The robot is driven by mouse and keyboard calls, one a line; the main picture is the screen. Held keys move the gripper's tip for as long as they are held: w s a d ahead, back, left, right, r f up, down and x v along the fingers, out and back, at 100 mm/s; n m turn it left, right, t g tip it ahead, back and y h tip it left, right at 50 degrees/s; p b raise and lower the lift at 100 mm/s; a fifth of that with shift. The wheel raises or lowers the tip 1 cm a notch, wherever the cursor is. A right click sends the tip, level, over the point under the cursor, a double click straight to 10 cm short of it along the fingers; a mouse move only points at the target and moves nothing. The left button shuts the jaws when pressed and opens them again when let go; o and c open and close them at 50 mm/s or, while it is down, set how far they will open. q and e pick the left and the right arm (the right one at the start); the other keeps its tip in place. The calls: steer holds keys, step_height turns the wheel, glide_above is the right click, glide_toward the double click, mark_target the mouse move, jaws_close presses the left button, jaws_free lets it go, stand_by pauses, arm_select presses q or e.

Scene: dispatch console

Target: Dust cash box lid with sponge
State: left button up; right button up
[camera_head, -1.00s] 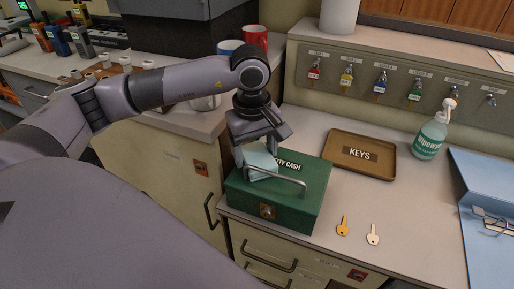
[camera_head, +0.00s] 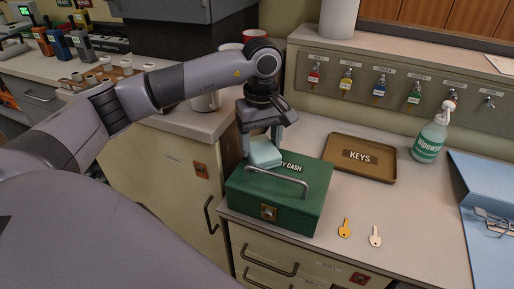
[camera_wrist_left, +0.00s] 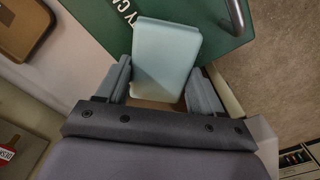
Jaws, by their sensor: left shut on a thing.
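The green cash box (camera_head: 290,216) stands shut on the counter, with a metal handle and a "PETTY CASH" label on its lid. My left gripper (camera_head: 262,143) is shut on a pale blue-green sponge (camera_head: 265,155) at the back left part of the lid. The left wrist view shows the sponge (camera_wrist_left: 166,55) between the two fingers (camera_wrist_left: 164,88), reaching over the lid (camera_wrist_left: 102,18) and covering part of the label. I cannot tell whether the sponge touches the lid. My right gripper is not in view.
A brown "KEYS" tray (camera_head: 361,157) lies behind the box to the right. A spray bottle (camera_head: 431,137) and a blue clipboard (camera_head: 490,200) are farther right. Key hooks line the back panel (camera_head: 395,95).

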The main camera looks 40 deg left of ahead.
arm_select(q)
steer(key=shift+w+a+f, duration=0.2)
steer(key=shift+w, duration=0.3)
steer(key=shift+r, duration=0.1)
steer(key=shift+w+r+p, duration=0.2)
steer(key=shift+r+p, duration=0.35)
steer(key=shift+s+d+r+p, duration=0.1)
steer(key=shift+r+p, duration=1.5)
steer(key=shift+r, duration=0.85)
steer(key=shift+r, duration=0.1)
step_height(320, 180, up, 3)
steer(key=shift+f+p, duration=0.1)
steer(key=shift+p, duration=0.95)
